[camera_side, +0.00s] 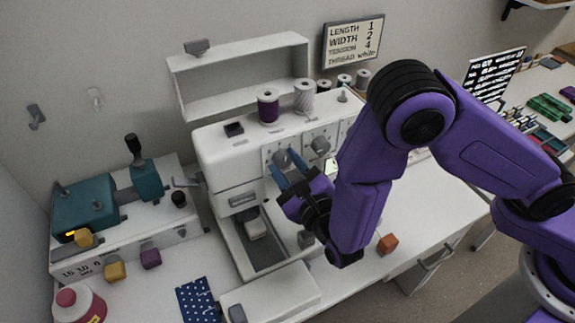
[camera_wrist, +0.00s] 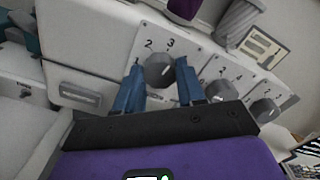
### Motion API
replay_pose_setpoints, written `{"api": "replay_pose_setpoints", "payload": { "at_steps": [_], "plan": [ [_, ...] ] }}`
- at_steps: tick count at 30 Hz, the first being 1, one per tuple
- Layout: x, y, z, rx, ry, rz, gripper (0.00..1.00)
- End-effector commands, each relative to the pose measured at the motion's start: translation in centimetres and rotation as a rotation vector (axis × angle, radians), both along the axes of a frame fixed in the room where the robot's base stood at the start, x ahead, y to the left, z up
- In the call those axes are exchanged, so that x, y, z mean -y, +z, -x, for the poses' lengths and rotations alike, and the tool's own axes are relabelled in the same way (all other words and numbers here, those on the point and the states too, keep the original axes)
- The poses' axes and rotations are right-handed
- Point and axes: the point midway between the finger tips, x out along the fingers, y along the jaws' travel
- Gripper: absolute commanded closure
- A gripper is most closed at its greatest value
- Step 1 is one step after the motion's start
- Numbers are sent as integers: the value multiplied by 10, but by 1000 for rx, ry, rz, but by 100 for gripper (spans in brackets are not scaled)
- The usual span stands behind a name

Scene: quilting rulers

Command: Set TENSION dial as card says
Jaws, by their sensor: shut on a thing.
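The card (camera_side: 353,42) on the wall reads LENGTH 1, WIDTH 2, TENSION 4, THREAD white. The white sewing machine (camera_side: 222,150) has three grey dials on its front. My gripper (camera_side: 283,166) has its blue fingers on either side of the leftmost dial (camera_side: 281,157) and is shut on it. In the wrist view, the gripper (camera_wrist: 159,67) holds this dial (camera_wrist: 157,72), with the numbers 2 and 3 showing above it. The middle dial (camera_wrist: 221,90) and right dial (camera_wrist: 264,109) stand free to the right.
A purple spool (camera_side: 268,107) and a pale spool (camera_side: 304,97) stand on top of the machine. A teal machine (camera_side: 85,206) sits at the left. An orange block (camera_side: 387,243) lies on the white table right of the machine. A dotted blue cloth (camera_side: 198,301) lies in front.

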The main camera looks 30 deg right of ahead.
Motion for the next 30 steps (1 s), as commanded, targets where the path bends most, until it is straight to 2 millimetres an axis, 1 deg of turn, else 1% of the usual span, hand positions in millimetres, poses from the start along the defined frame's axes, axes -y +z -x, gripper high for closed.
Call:
{"api": "replay_pose_setpoints", "payload": {
  "at_steps": [9, 18, 24, 30],
  "plan": [
    [0, 0, 0, -1, -1, -282, 91],
    [0, 0, 1, -1, 2, -512, 91],
    [1, 0, 1, -1, -1, -612, 91],
    [0, 0, 1, -1, 0, -665, 91]
  ]
}}
